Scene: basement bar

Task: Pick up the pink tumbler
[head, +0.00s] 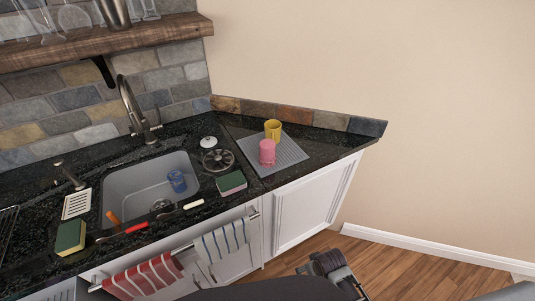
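The pink tumbler (267,152) stands upright on a grey ridged drying mat (290,156) on the dark counter, right of the sink. A yellow mug (273,127) stands just behind it, partly hidden by the tumbler. My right gripper (328,264) is low in the picture, over the wood floor in front of the white cabinet, well below and right of the tumbler and apart from it. Its fingers are dark and small, so I cannot tell whether they are open or shut. My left gripper is not in view.
Striped towels (222,240) hang on the cabinet front. A tiled backsplash edge (296,115) borders the mat's rear.

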